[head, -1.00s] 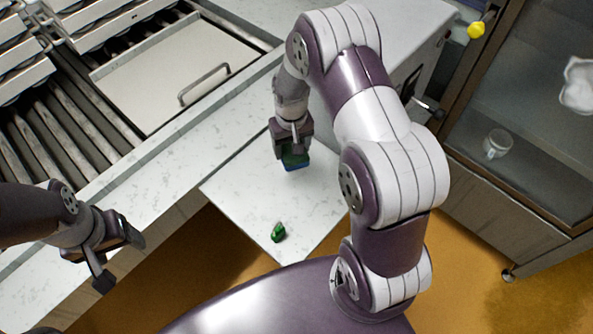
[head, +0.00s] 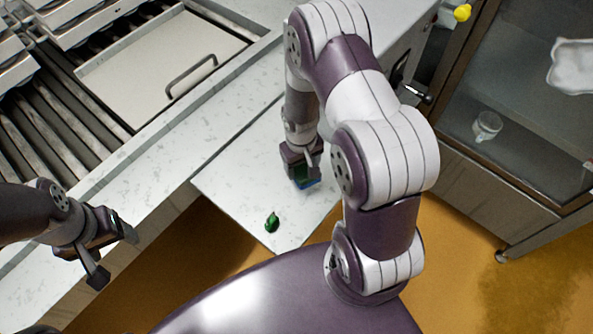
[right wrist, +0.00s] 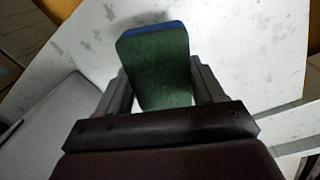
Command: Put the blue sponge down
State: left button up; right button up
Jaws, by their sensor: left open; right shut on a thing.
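The blue sponge (head: 308,184) has a green face and a blue layer. It also shows in the right wrist view (right wrist: 158,65), green side toward the camera with a blue edge at the top. My right gripper (head: 304,172) is shut on the sponge, with one finger on each side of it. The sponge is low over the white marble worktop (head: 228,180); I cannot tell whether it touches. My left gripper (head: 116,254) is open and empty at the left, near the worktop's front edge.
A small green object (head: 272,222) lies on the worktop near its front corner. A roller conveyor (head: 70,130) with a pale lidded panel (head: 150,65) is at the upper left. A glass-fronted cabinet (head: 520,185) stands at the right. Worktop left of the sponge is clear.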

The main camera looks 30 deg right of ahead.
aim_at(297, 171)
jog(key=shift+w+a+f, duration=0.3)
jog(key=shift+w+f, duration=0.1)
jog(key=shift+w, duration=0.2)
jog(key=shift+w+a+f, duration=0.1)
jog(key=shift+w+f, duration=0.05)
jog(key=shift+f, duration=0.2)
notch_tip(297, 171, down, 3)
jog(key=shift+f, duration=0.3)
jog(key=o, duration=0.5)
jog(key=shift+f, duration=0.15)
jog(key=o, duration=0.5)
jog(key=shift+c, duration=0.2)
